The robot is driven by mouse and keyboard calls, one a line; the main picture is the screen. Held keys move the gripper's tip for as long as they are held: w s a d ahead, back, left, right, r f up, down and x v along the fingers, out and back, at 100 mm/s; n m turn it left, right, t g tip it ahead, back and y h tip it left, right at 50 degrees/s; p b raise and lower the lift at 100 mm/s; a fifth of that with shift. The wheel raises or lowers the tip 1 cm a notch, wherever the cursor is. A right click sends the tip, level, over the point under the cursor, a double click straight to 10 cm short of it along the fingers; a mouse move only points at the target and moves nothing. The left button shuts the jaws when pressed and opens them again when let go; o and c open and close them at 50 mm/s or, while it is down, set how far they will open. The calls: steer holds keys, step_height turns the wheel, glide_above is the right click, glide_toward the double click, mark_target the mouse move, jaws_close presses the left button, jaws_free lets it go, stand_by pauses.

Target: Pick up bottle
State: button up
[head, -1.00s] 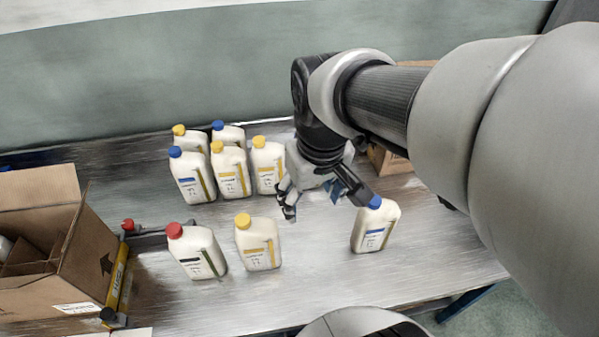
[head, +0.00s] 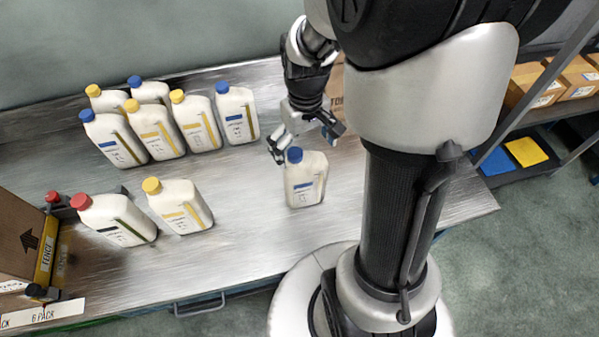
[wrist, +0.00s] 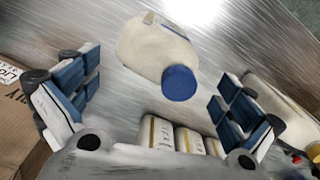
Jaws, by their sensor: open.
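A white bottle with a blue cap (head: 305,182) stands upright on the metal table, apart from the others. My gripper (head: 305,138) is above and just behind it in the head view, with its fingers spread. In the wrist view the bottle (wrist: 148,45) lies ahead, with its blue cap (wrist: 179,83) facing the camera between the two fingers. My gripper (wrist: 152,103) is open and empty there. I see no finger touching the bottle.
Several white bottles (head: 158,130) with yellow or blue caps stand at the back left. A red-capped bottle (head: 115,220) and a yellow-capped bottle (head: 181,207) stand at the front left. A cardboard box (head: 22,235) is at the left edge.

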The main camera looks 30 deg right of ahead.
mark_target(305, 156)
steer(key=f+b, duration=0.1)
steer(key=f, duration=0.2)
steer(key=f+b, duration=0.1)
steer(key=f, duration=0.2)
steer(key=shift+d+f+b, duration=0.2)
steer(key=shift+f+b, duration=0.15)
steer(key=shift+f, duration=0.05)
steer(key=shift+r, duration=0.1)
steer(key=shift+c, duration=0.5)
steer(key=shift+w, duration=0.1)
steer(key=c, duration=1.1)
